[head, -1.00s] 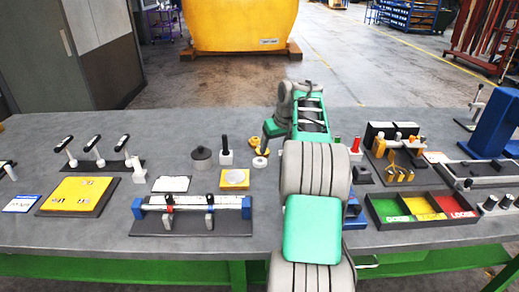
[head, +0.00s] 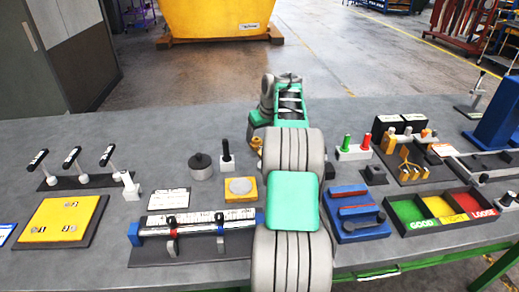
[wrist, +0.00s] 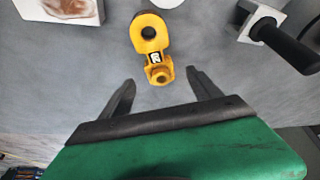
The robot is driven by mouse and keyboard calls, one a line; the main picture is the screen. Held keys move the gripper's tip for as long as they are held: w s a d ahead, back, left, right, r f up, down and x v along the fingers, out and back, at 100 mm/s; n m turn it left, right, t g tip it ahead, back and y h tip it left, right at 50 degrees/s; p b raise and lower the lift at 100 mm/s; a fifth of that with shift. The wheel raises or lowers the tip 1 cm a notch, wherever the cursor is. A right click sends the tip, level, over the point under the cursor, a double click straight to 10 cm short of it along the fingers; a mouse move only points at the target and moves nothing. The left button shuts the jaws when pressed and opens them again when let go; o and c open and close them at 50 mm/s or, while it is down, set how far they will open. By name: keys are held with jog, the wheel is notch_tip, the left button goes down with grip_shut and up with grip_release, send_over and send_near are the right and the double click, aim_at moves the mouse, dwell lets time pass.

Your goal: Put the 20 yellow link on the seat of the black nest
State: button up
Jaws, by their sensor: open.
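The yellow link (wrist: 150,38) lies flat on the grey table in the wrist view, with a large ring end, a smaller ring end and a dark number label between them. In the head view only a bit of the link (head: 256,143) shows beside my arm. My gripper (wrist: 160,77) is open and empty, its fingertips either side of the link's small end but not touching it. A white block with an upright black post (head: 227,158), which may be the black nest, stands left of my arm. It shows at the upper right of the wrist view (wrist: 262,22).
A grey knobbed cylinder (head: 201,166) and a yellow block with a pale disc (head: 240,189) stand left of my arm. A white block with green and red posts (head: 354,153), a blue rack (head: 355,213) and a sorting tray (head: 442,229) are to the right.

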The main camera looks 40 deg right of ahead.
aim_at(258, 142)
jog(key=x, duration=0.4)
jog(key=shift+w+d+f+p, duration=0.1)
jog(key=shift+f+p, duration=0.25)
jog(key=shift+f, duration=0.05)
grip_shut()
jog(key=shift+r, duration=0.15)
dwell(0.4)
